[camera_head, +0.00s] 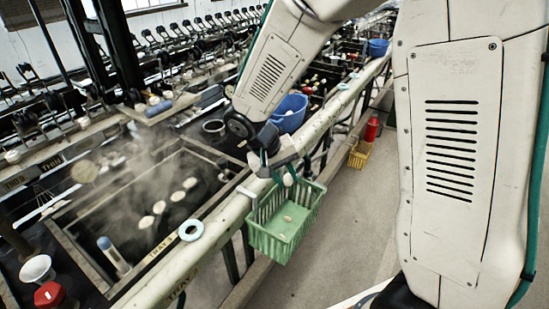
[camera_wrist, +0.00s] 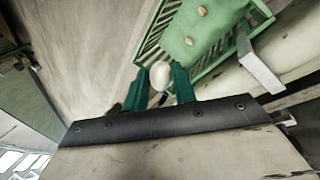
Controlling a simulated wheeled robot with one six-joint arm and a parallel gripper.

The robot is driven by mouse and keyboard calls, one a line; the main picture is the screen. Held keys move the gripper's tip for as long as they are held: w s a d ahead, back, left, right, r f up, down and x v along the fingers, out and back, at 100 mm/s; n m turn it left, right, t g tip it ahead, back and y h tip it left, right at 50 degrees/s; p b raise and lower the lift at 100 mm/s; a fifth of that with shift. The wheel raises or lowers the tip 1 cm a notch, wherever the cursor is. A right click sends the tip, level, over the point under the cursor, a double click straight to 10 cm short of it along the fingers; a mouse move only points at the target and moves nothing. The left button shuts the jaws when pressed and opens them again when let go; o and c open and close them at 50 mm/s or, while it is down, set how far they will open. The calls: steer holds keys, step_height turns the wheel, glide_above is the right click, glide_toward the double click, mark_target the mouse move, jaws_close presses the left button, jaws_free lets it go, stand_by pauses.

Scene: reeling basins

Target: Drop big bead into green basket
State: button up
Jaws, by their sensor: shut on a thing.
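My gripper (camera_wrist: 158,82) has green fingers shut on a pale, rounded bead (camera_wrist: 160,76) in the wrist view. The green basket (camera_wrist: 158,38) is just beyond the fingertips there, and the bead shows against its near end. In the head view, the basket (camera_head: 266,243) hangs at the pale rail, with slatted sides and an open top. My gripper (camera_head: 288,178) is above its far end in that picture. Small pale pieces (camera_wrist: 189,41) lie on the basket floor.
The pale rail (camera_head: 215,225) runs along the basin bench, with a ring (camera_head: 191,229) on it. A steaming basin (camera_head: 140,205) lies left. A blue basin (camera_head: 289,112) stands behind my gripper. A yellow basket (camera_head: 360,154) and open floor (camera_head: 345,230) are right.

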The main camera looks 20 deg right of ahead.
steer(key=shift+w, duration=0.15)
steer(key=shift+f, duration=2.65)
steer(key=o, duration=0.7)
steer(key=v, duration=0.8)
